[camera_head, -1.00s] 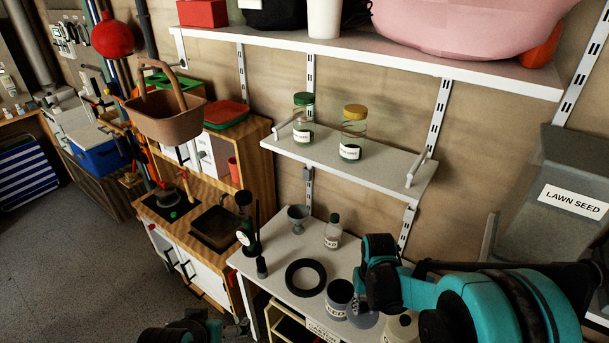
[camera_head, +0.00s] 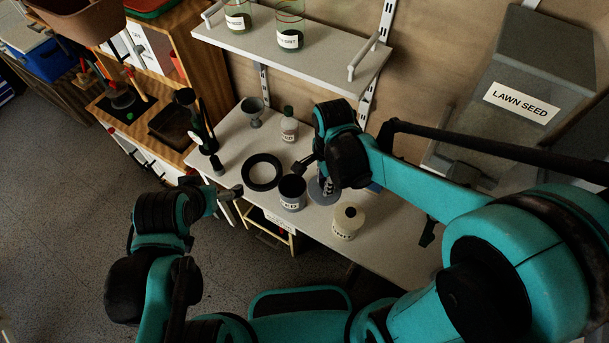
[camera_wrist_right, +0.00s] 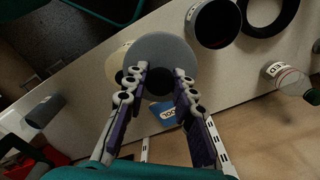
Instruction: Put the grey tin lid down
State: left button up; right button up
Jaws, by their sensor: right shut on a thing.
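The grey tin lid (camera_head: 322,192) is a flat round disc under my right gripper (camera_head: 326,178), just right of the open dark tin (camera_head: 292,190). In the right wrist view the lid (camera_wrist_right: 163,50) fills the space before the fingertips. My right gripper (camera_wrist_right: 160,78) is shut on its dark middle knob there, and the tin (camera_wrist_right: 215,24) stands beside it with its mouth open. I cannot tell whether the lid touches the white worktop (camera_head: 235,150). My left gripper (camera_head: 230,191) is by the worktop's front left edge, away from the lid; its fingers are too small to read.
A black ring (camera_head: 262,172) lies left of the tin. A cream jar (camera_head: 347,220) stands in front of the lid, and a small labelled bottle (camera_head: 289,124) and grey goblet (camera_head: 253,110) stand behind. A shelf (camera_head: 300,60) overhangs the back. Bare worktop shows at the front right.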

pick_arm(q)
jog(key=shift+w+d, duration=0.2)
jog(key=shift+d, duration=0.1)
pick_arm(e)
jog(key=shift+d+r+m, duration=0.1)
jog(key=shift+r+m, duration=0.15)
jog(key=shift+m, duration=0.25)
jog(key=b, duration=0.4)
send_over(292, 185)
jog(key=f, duration=0.7)
jog(key=shift+s+d, duration=0.25)
jog(key=shift+w+a+f+b, duration=0.15)
jog(key=shift+f+b, duration=0.15)
jog(key=shift+f, duration=0.3)
jog(key=shift+w+a+f+b, duration=0.15)
jog(key=shift+f+b, duration=0.1)
jog(key=shift+f, duration=0.35)
pick_arm(q)
jog(key=shift+f, duration=2.7)
pick_arm(e)
jog(key=shift+s+f, duration=0.1)
jog(key=shift+f, duration=0.5)
jog(key=shift+d, duration=0.1)
